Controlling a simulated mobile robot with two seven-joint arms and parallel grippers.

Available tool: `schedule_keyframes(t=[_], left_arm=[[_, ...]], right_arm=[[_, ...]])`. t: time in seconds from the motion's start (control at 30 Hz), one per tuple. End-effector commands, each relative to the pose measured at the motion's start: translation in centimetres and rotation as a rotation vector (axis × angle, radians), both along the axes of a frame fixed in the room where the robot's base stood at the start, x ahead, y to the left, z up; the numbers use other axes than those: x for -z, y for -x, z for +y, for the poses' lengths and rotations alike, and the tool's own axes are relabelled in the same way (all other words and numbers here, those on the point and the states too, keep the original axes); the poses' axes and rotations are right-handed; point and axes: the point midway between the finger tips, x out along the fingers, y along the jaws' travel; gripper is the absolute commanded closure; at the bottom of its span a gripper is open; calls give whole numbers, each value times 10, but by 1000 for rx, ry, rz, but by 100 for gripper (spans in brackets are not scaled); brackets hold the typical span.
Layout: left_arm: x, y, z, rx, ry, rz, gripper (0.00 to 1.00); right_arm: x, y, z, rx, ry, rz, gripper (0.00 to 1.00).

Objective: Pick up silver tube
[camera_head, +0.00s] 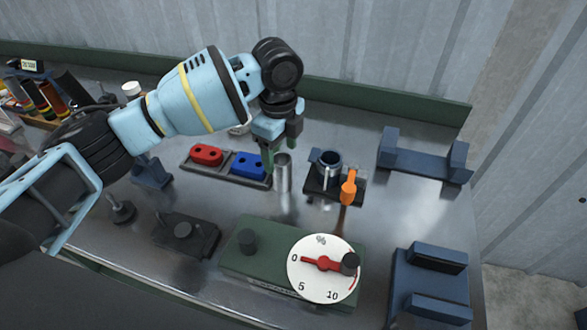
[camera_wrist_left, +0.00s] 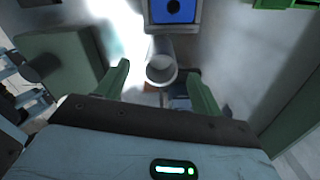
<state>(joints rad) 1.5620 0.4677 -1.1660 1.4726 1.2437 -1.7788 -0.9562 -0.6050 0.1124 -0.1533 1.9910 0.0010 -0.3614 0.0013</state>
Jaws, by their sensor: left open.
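The silver tube (camera_head: 283,173) stands upright on the metal table, in the middle of the head view. In the left wrist view the tube (camera_wrist_left: 161,66) shows its open round end, lying between the two green fingers. My left gripper (camera_head: 281,150) comes down beside the tube's top, just left of and behind it in the head view. It also shows in the left wrist view (camera_wrist_left: 161,82) with its fingers wide apart and nothing held. I cannot tell whether a finger touches the tube. My right gripper is not in view.
A tray with a red block (camera_head: 206,155) and a blue block (camera_head: 249,166) lies left of the tube. A dark fixture with an orange handle (camera_head: 348,187) stands close on its right. A green gauge box (camera_head: 265,267) with a white dial sits in front. Blue cradles (camera_head: 425,163) stand at right.

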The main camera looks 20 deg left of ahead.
Motion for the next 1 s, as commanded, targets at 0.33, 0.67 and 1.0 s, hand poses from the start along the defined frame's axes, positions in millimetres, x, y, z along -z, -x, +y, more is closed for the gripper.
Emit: schedule_keyframes(t=[0.33,0.67,1.0], left_arm=[[2,0,0,0,0,0,33],[27,0,1,0,-1,-1,33],[60,-2,3,0,-1,1,33]], right_arm=[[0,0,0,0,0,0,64],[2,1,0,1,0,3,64],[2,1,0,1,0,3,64]])
